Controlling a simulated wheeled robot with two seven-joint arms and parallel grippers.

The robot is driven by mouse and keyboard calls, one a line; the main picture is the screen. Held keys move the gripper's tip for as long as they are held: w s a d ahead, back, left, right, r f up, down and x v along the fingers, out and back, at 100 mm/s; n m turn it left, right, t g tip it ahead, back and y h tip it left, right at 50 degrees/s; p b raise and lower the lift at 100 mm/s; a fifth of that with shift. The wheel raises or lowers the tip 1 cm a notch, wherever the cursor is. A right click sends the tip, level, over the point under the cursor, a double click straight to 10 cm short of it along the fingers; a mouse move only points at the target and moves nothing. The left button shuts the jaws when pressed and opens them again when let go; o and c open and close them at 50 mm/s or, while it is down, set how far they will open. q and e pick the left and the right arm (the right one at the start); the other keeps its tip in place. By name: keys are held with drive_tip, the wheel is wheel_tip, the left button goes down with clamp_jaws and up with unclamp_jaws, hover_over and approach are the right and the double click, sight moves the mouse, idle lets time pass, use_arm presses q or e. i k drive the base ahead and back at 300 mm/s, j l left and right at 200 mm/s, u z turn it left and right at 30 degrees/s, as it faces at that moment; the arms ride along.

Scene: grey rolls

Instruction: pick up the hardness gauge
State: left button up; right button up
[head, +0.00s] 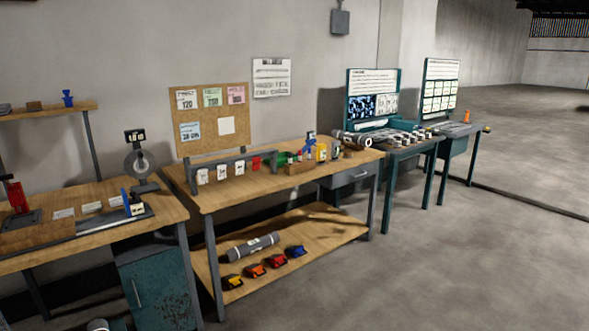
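I cannot tell for certain which object is the hardness gauge. A dark upright device with a round grey part (140,162) stands at the back of the left bench (170,214). A small blue and white item (132,204) sits near that bench's right front. On the middle bench (232,192), a blue upright item (310,145) stands among small bottles and a wooden box (299,168). Neither of my grippers is in view.
A grey roll (252,247) and several coloured bins (275,261) lie on the middle bench's lower shelf (325,232). Another roll (352,138) lies on its top at the right. Teal benches (402,149) stand farther right. The concrete floor (440,260) in front is clear.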

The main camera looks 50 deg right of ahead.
sight(335, 145)
drive_tip(key=z, duration=1.95)
drive_tip(key=i, duration=2.05)
